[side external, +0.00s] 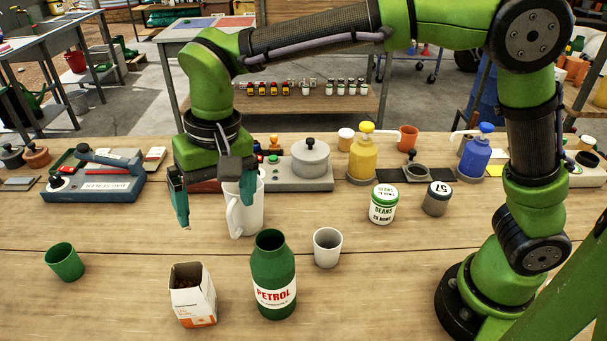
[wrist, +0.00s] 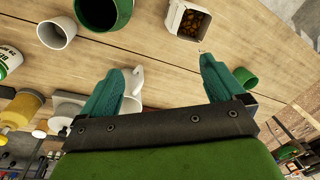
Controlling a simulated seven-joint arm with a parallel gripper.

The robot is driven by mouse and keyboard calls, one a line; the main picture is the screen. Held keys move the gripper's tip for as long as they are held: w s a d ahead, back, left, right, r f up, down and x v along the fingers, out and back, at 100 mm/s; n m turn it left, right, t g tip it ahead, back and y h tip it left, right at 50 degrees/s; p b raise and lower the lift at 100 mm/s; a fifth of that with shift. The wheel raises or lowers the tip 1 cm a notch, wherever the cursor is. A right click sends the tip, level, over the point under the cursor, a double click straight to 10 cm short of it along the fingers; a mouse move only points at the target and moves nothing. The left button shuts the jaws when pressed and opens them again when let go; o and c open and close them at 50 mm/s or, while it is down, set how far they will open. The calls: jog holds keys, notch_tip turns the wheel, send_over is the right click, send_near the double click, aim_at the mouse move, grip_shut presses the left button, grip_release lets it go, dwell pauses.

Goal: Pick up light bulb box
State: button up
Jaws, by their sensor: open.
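A small white carton with an orange lower band (side external: 193,299) stands on the bench at the front, its top open and brown contents inside. It is the only carton I see there, but its lettering is too small to tell if it is the light bulb box. In the wrist view the carton (wrist: 176,18) is at the top, beyond my fingertips and apart from them. My gripper (side external: 216,214) is open and empty, fingers down above the bench, behind the carton. One finger overlaps a white jug (side external: 245,217) in the side view; I cannot tell if they touch.
A green petrol bottle (side external: 272,270) stands just right of the carton, with a white cup (side external: 327,247) beyond it. A green cup (side external: 64,261) stands to the left. A sealer (side external: 97,178), scale, pump bottles and jars line the back. Bare bench lies left of the carton.

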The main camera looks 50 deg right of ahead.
jog(key=m+h, duration=0.1)
jog(key=m, duration=0.1)
send_over(194, 296)
jog(key=w+d, duration=0.2)
jog(key=w, duration=0.1)
notch_tip(194, 296, down, 2)
notch_tip(194, 296, up, 2)
jog(key=a+r+m, duration=0.1)
jog(key=a+m, duration=0.1)
jog(key=m, duration=0.1)
jog(key=shift+g, duration=0.4)
jog(key=f, duration=1.7)
jog(key=shift+d+f, duration=0.2)
jog(key=shift+d, duration=0.15)
jog(key=c, duration=1)
